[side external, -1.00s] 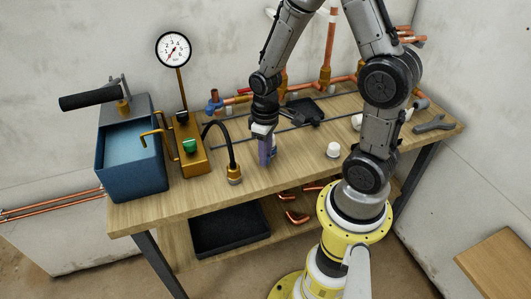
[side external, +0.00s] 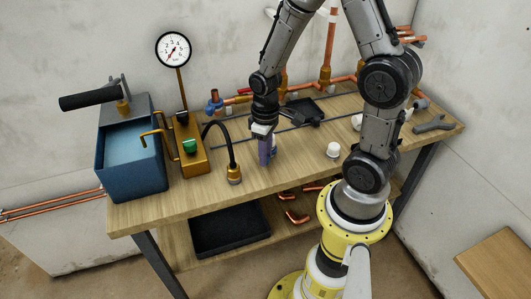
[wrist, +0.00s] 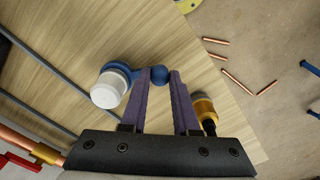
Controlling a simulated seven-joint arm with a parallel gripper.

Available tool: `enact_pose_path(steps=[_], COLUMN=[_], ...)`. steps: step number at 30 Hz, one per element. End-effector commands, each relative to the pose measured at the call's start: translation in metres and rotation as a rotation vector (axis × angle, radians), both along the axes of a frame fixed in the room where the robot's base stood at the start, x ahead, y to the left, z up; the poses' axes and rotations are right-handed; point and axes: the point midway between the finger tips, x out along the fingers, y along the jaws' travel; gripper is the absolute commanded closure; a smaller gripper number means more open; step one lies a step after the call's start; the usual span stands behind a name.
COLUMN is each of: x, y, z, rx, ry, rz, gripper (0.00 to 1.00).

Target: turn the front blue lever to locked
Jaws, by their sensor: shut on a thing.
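The blue lever (wrist: 158,75) shows in the wrist view. It runs sideways from a blue collar under a white cap (wrist: 108,91) and has a rounded blue end to the right. My gripper (wrist: 161,74) has its purple fingers on either side of the lever, closed on it. In the side view my gripper (side external: 266,160) points straight down over the front half of the bench. There the lever is mostly hidden by the fingers, and I cannot read its locked position.
A brass fitting with a black hose (side external: 234,174) stands left of my gripper, near the blue tank (side external: 131,170). A white cap (side external: 333,149) stands to the right.

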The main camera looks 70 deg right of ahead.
Motion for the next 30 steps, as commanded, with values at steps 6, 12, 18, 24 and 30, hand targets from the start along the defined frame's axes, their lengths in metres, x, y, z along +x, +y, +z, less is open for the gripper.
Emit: enact_pose_path(steps=[6,12,18,24,30], x=[0.0007,0.0008,0.0000,-0.0029,-0.0076], y=[-0.0001,-0.0001,-0.0005,-0.0015,-0.0034], z=[0.0009,0.0010,0.0011,0.0013,0.0014], rx=[-0.001,-0.001,-0.001,-0.001,-0.002], ry=[-0.002,-0.003,-0.003,-0.004,-0.004], rz=[0.000,0.000,0.014,0.061,0.146], gripper=[1.00,1.00,1.00,1.00,1.00])
